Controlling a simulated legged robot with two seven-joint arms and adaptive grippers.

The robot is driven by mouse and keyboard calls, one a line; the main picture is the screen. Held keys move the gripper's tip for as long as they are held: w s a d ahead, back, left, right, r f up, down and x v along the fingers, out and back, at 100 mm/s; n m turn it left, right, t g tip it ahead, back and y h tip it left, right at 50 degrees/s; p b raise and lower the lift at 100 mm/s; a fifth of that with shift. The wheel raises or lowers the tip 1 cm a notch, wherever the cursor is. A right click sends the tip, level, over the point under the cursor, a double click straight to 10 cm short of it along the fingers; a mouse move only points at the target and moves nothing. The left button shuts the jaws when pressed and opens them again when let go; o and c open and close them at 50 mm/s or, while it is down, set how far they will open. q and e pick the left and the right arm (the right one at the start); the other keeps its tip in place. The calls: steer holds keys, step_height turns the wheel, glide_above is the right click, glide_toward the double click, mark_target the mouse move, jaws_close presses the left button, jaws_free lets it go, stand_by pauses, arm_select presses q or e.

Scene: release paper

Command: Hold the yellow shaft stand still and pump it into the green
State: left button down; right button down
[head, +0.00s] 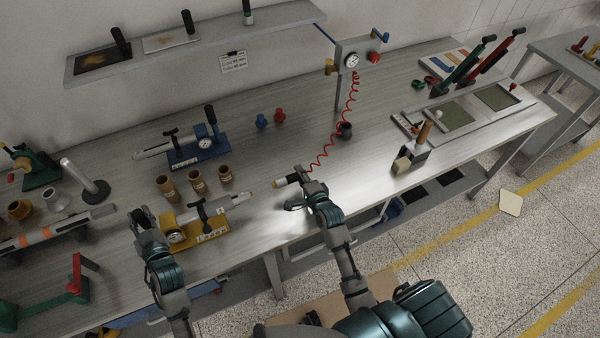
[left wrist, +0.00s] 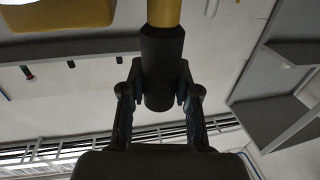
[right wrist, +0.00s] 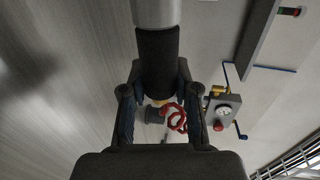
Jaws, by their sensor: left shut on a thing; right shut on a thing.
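The yellow shaft stand (head: 205,231) has a gauge (head: 177,237) and a black upright lever, and stands at the table's front edge in the head view. Its pale shaft end (head: 247,195) points right. My left gripper (head: 147,222) is at the stand's left end; in the left wrist view it is shut on a black grip (left wrist: 162,50) with a yellow part beyond. My right gripper (head: 301,186) is shut on the black grip (right wrist: 157,55) of a silver-tipped tool (head: 280,184). The tip points at the shaft end, with a small gap. The gauge reading is too small to tell.
A red coiled hose (head: 323,150) runs from the right gripper area to a grey gauge post (head: 352,62). A blue shaft stand (head: 198,155) and several brown cups (head: 197,180) stand behind the yellow one. The table right of my right gripper is partly clear.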

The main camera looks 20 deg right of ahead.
mark_target(280, 186)
steer(key=shift+a, duration=2.9)
arm_select(q)
steer(key=shift+f, duration=0.1)
arm_select(e)
steer(key=shift+a+r, duration=0.1)
steer(key=shift+a, duration=0.55)
arm_select(q)
steer(key=shift+d, duration=0.15)
arm_select(e)
steer(key=shift+a, duration=0.45)
stand_by(1.7)
steer(key=shift+d, duration=2.7)
arm_select(q)
steer(key=c, duration=0.8)
jaws_free()
steer(key=shift+o, duration=0.2)
steer(key=s+d, duration=0.2)
steer(key=s, duration=0.9)
steer(key=shift+s, duration=0.3)
